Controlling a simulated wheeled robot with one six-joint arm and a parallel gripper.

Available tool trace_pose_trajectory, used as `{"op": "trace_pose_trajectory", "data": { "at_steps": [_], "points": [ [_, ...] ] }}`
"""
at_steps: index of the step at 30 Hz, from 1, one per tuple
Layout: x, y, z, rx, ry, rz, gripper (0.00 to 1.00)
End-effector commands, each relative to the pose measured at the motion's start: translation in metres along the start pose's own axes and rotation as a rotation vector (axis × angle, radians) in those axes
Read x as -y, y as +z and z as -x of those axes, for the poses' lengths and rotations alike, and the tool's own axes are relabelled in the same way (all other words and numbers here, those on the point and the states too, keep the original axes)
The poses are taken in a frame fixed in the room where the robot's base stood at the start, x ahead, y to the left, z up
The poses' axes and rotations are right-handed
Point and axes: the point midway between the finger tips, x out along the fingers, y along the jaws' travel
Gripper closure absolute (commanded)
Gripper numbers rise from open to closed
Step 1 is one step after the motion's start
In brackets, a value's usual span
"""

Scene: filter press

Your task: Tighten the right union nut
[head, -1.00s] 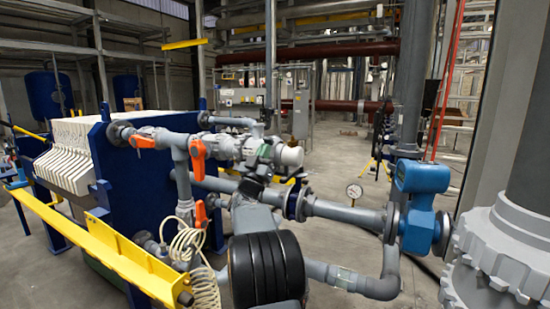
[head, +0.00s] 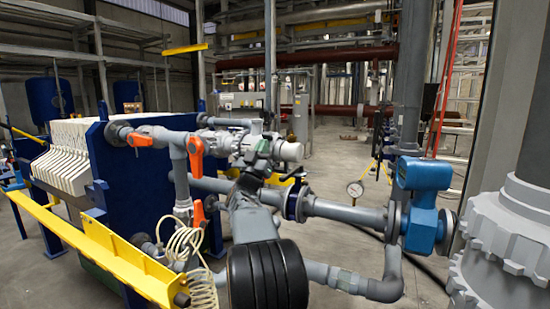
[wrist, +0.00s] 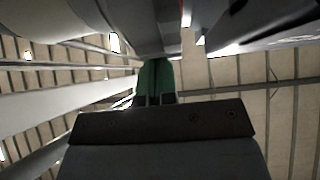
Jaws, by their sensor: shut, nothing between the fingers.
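The grey pipe assembly runs left to right across the middle of the head view. A ribbed grey collar (head: 240,143), which looks like a union nut, sits on its upper pipe, with a pale cylindrical end (head: 291,151) to its right. I cannot tell for certain which ring is the right union nut. My gripper (head: 263,147), with green fingers, is at this pipe, in front of it and partly hiding it. In the wrist view the green fingers (wrist: 154,82) are together, empty, just below a large grey pipe surface (wrist: 150,30). Whether they touch it is unclear.
Orange valve levers (head: 196,157) stand left of my gripper. A coiled cream hose (head: 184,245) hangs below, beside a yellow rail (head: 110,252). Open floor lies behind.

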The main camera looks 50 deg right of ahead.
Motion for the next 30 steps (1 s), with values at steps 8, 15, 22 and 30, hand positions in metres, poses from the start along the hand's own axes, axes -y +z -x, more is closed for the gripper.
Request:
{"op": "trace_pose_trajectory", "data": {
  "at_steps": [8,15,22,30],
  "points": [
    [0.0,0.007,0.044,-0.01,0.006,-0.01,1.0],
    [-0.001,0.011,0.062,-0.007,0.009,-0.004,1.0],
    [0.0,0.01,0.063,-0.005,0.008,-0.003,1.0],
    [0.0,0.01,0.063,-0.005,0.007,-0.003,1.0]
  ]
}}
